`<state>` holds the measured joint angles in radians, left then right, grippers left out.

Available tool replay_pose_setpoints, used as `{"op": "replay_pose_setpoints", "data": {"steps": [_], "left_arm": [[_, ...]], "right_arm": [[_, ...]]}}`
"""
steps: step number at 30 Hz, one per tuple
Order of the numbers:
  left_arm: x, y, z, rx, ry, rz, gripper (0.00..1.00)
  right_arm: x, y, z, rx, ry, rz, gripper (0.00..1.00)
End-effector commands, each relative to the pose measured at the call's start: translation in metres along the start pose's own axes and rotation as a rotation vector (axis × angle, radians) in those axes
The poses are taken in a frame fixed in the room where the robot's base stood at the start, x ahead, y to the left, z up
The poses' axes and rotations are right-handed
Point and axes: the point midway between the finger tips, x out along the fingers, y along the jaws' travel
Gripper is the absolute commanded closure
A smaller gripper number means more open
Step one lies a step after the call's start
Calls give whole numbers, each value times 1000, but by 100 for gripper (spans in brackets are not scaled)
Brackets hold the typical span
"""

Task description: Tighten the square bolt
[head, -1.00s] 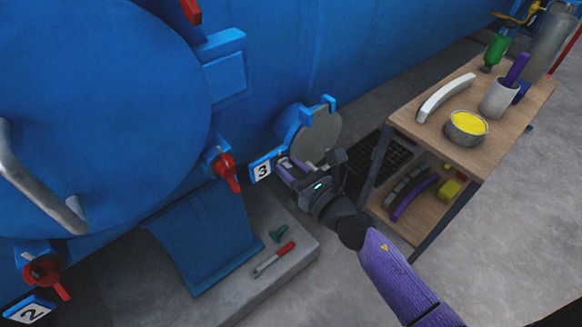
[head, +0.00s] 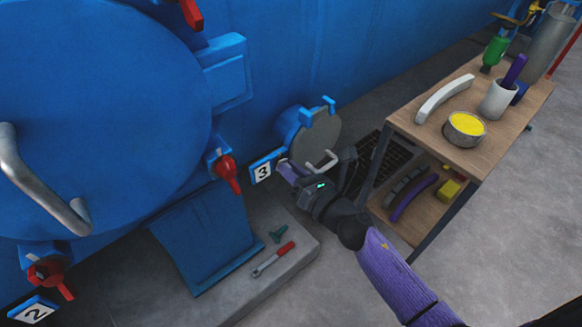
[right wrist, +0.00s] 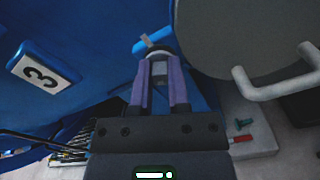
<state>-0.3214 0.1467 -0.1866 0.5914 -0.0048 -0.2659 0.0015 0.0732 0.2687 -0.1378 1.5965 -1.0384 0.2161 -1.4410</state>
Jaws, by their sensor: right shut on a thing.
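The square bolt (right wrist: 159,69) shows in the right wrist view as a small grey piece between the purple fingertips, beside the round grey hatch (right wrist: 245,35). My right gripper (right wrist: 160,75) is shut on it. In the head view my right gripper (head: 287,168) reaches the lower left of the same hatch (head: 322,138), close to the label 3 plate (head: 262,172). The bolt is hidden there by the fingers. My left gripper is in neither view.
A curved hatch handle (head: 322,163) sits close to my right wrist. A wooden shelf cart (head: 430,135) stands to the right. A red-handled tool (head: 274,259) and a small green part (head: 278,234) lie on the concrete plinth (head: 300,250). A red valve handle (head: 228,174) juts out at left.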

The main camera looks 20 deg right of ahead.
Motion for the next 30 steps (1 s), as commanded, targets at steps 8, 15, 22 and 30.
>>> {"op": "replay_pose_setpoints", "data": {"steps": [8,15,22,30], "left_arm": [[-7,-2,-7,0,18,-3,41],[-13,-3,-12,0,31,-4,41],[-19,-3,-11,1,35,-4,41],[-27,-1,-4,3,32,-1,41]], "right_arm": [[0,0,1,260,1,0,100],[0,-1,0,489,1,-1,100],[0,-2,0,707,0,-1,100],[0,-3,-1,963,1,-1,100]]}}
